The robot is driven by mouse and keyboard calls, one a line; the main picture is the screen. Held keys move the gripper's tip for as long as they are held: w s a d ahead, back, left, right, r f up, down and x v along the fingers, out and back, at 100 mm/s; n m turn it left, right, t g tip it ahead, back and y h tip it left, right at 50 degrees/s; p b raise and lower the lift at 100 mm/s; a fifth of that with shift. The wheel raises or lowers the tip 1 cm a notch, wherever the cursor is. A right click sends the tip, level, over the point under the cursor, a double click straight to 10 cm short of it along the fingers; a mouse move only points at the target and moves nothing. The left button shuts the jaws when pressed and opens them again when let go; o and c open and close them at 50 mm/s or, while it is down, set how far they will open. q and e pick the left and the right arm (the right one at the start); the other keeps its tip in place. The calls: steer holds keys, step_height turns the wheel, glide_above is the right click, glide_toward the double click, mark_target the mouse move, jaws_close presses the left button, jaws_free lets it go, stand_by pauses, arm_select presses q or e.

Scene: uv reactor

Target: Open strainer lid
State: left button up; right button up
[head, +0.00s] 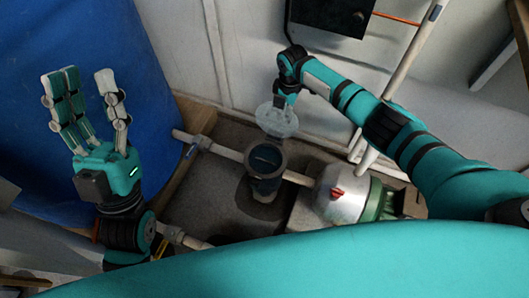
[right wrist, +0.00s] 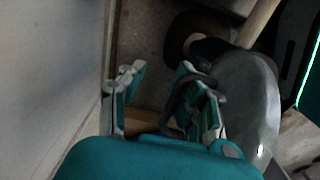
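The strainer (head: 265,165) is a dark upright cylinder set in a pale pipe, and its top is uncovered. Its clear round lid (head: 277,121) is tilted up behind the strainer mouth, just below my right gripper (head: 281,100). In the right wrist view, the fingers of my right gripper (right wrist: 158,82) are spread with a gap between them. The lid (right wrist: 254,105) is to their right, and a grey loop, seemingly its handle, is at the right-hand fingers. Whether the lid touches the strainer is unclear. My left gripper (head: 88,105) is open, raised and empty at the left.
A big blue barrel (head: 150,60) fills the left. A silver and green pump (head: 345,195) with a red knob stands right of the strainer. A pale wall (head: 240,50) with a dark box (head: 335,14) is behind. A pale pipe (head: 225,152) runs to the strainer.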

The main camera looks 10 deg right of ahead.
arm_select(q)
steer(key=shift+w+f+g+y+p, duration=1.7)
steer(key=shift+w+f+g, duration=2.65)
steer(key=shift+f, duration=0.85)
steer(key=s+a+f+g+y+p, duration=0.1)
steer(key=s+f+g, duration=0.1)
steer(key=f+g, duration=0.2)
steer(key=s+a+f+g+y+p, duration=0.1)
steer(key=f+g, duration=0.4)
steer(key=f, duration=0.5)
steer(key=shift+s+a+n+y+p, duration=0.3)
steer(key=shift+s+y+p, duration=0.1)
steer(key=shift+s+p, duration=0.4)
arm_select(e)
steer(key=s+d, duration=0.4)
steer(key=d, duration=0.3)
steer(key=shift+s, duration=0.4)
arm_select(q)
steer(key=shift+g, duration=0.25)
